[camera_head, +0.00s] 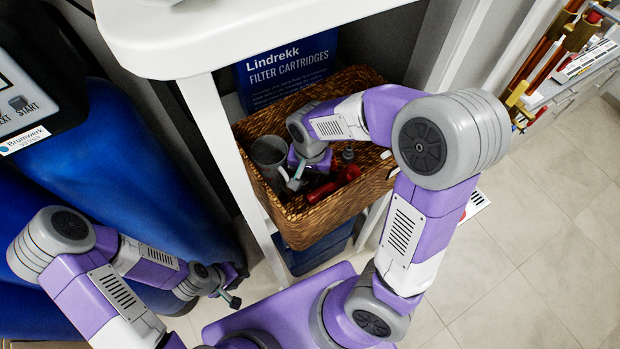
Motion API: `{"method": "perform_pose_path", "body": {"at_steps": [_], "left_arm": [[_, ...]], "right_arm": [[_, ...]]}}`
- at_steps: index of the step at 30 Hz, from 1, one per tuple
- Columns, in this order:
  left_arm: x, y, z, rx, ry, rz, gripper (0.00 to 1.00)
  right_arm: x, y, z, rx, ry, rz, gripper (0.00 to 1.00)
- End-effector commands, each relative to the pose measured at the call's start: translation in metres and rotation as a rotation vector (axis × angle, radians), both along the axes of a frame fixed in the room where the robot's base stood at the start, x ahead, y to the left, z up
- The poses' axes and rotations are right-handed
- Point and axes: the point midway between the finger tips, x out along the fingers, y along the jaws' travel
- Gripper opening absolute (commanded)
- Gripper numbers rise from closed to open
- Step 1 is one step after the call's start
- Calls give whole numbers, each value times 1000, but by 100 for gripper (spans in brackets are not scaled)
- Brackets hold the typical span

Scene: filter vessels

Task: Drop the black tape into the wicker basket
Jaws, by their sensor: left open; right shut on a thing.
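The wicker basket (365,84) stands on a shelf below the white top, in the middle of the view. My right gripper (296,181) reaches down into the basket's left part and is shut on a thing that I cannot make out. I cannot pick out the black tape for sure; the gripper and arm cover part of the basket's inside. My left gripper (234,292) is open and apart from the basket, low at the left.
The basket holds a grey cup-like thing (267,153), a red thing (338,184) and a small dark thing (348,154). A blue filter cartridge box (290,62) stands behind it. Blue vessels (140,170) fill the left. A white table leg (222,145) stands beside the basket.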

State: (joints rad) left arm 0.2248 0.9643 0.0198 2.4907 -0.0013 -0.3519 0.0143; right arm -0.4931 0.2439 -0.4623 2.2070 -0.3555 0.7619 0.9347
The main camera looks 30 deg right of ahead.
Motion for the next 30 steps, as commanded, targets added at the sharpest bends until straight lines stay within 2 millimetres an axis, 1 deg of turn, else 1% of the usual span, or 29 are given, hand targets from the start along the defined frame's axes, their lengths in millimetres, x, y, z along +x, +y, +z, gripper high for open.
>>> {"method": "perform_pose_path", "body": {"at_steps": [1, 4, 12, 24, 27, 28, 30], "left_arm": [[0, 0, -2, 0, 0, 0, 43], [0, 0, -3, 0, 0, 0, 43], [0, 0, -3, 0, 0, 0, 43], [0, 0, -12, 0, 0, 0, 43], [0, 0, -12, 0, 0, 0, 43], [0, 0, -12, 0, 0, 0, 43], [0, 0, -12, 0, 0, 0, 43]], "right_arm": [[-1, 0, -9, -2, 4, 0, 0], [0, 0, -16, 0, 1, 1, 0], [0, 0, -17, 0, 0, 0, 0], [-1, 0, -30, 0, 4, -1, 0], [-2, 0, -30, -1, 8, -1, 0], [-3, 0, -31, -1, 9, -1, 23], [-3, 0, -31, -1, 11, -1, 34]]}}
